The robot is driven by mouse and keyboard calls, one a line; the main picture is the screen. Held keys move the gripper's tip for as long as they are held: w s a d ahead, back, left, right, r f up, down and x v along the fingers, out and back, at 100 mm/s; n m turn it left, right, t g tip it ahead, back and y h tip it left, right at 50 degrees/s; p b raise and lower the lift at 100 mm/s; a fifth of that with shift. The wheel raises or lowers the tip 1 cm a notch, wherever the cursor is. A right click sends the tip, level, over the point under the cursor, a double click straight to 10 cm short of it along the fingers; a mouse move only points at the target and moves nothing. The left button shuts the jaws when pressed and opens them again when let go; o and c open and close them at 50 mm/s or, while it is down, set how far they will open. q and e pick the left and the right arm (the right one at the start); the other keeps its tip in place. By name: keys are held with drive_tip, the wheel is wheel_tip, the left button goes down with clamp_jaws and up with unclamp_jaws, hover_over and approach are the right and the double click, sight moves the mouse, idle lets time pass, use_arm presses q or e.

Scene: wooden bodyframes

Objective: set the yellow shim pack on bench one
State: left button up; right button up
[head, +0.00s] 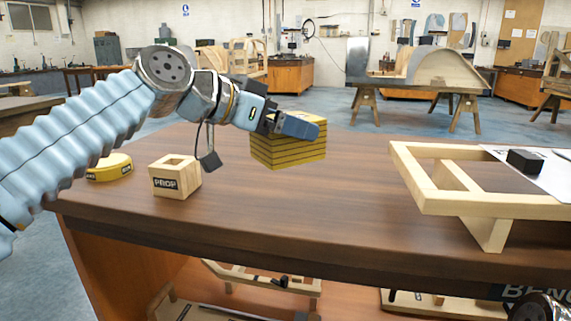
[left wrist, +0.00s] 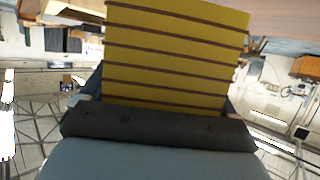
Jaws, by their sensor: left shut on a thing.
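The yellow shim pack (head: 289,152) is a block with dark horizontal stripes. My left gripper (head: 290,124) is shut on it from above, over the bench top. In the left wrist view the striped pack (left wrist: 175,55) fills the space in front of the gripper (left wrist: 160,120). I cannot tell whether the pack's underside touches the bench. The bench (head: 330,205) has a dark brown wooden top and a partly cut-off "BEN" label on its front at the lower right. My right gripper is not clearly seen; only a dark part of my arm shows at the bottom right corner.
A wooden block marked PROP (head: 175,180) and a yellow round tape-like item (head: 109,168) stand on the bench's left. The middle of the top is clear. More frames lie on the shelf below.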

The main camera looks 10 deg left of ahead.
use_arm(q)
drive_tip(key=shift+w+a+f+b, duration=0.3)
drive_tip(key=shift+w+a+f, duration=0.7)
drive_tip(key=shift+w+f, duration=0.7)
drive_tip(key=shift+w+a+f+b, duration=0.25)
drive_tip(key=shift+w+a+f, duration=0.9)
drive_tip(key=shift+f, duration=1)
drive_tip(key=shift+w+a+f+b, duration=0.3)
drive_tip(key=shift+w+a+f, duration=0.55)
drive_tip(key=shift+w+f, duration=0.95)
drive_tip(key=shift+s+f, duration=0.15)
drive_tip(key=shift+f, duration=0.2)
drive_tip(key=o, duration=1)
drive_tip(key=shift+r, duration=0.1)
